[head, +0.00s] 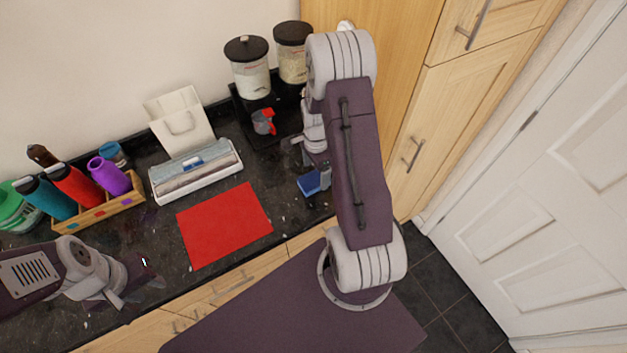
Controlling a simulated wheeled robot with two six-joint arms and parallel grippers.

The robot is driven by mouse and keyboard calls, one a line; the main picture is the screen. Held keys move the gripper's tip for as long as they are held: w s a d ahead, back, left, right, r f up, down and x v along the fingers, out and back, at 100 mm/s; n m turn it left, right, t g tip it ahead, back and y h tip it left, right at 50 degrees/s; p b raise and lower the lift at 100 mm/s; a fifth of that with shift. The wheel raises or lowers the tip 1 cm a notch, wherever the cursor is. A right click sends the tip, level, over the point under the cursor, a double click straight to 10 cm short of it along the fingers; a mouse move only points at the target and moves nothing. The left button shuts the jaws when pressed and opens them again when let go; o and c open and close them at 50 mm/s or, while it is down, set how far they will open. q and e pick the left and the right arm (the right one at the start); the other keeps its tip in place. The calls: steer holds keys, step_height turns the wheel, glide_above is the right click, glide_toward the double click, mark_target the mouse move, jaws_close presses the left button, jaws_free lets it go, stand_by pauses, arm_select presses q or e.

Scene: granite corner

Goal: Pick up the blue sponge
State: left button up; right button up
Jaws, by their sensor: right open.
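The blue sponge (309,184) lies on the dark granite counter (285,213), just left of my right arm. My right gripper (314,163) is open above and right beside the sponge. One finger appears close to the sponge's right end; I cannot tell whether it touches. My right forearm hides part of this gripper. My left gripper (137,284) is at the lower left over the counter's front part, far from the sponge. Its fingers are too unclear to tell whether they are open or shut.
A red mat (224,224) lies on the counter. Behind are a wrap box (196,171), a white bag (181,121), a wooden bottle crate (101,212) and a black tray (281,132) with a red-grey cup (264,121) and jars (250,72). A tall wooden cupboard (408,100) bounds the right.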

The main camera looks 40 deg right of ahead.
mark_target(314, 179)
steer(key=f, duration=0.2)
steer(key=f+p, duration=0.1)
steer(key=shift+w+a+f, duration=0.15)
steer(key=shift+a+f, duration=0.05)
steer(key=shift+f, duration=0.2)
steer(key=shift+w+f, duration=0.15)
steer(key=shift+f, duration=0.1)
steer(key=shift+r, duration=0.1)
steer(key=c, duration=1.4)
steer(key=r, duration=0.1)
steer(key=r+b, duration=0.1)
steer(key=r, duration=0.2)
steer(key=shift+s+d+r+b, duration=0.15)
steer(key=shift+s+d+b, duration=0.1)
steer(key=shift+s+b, duration=0.1)
steer(key=shift+s+d+r+b, duration=0.3)
steer(key=shift+s+d+r, duration=0.75)
steer(key=shift+s, duration=0.5)
steer(key=shift+s+d+r+b, duration=0.25)
steer(key=shift+s+d+r, duration=0.6)
steer(key=shift+s+r, duration=0.55)
steer(key=shift+s+d+r+b, duration=0.3)
steer(key=shift+s+d+r, duration=0.65)
steer(key=shift+s, duration=0.8)
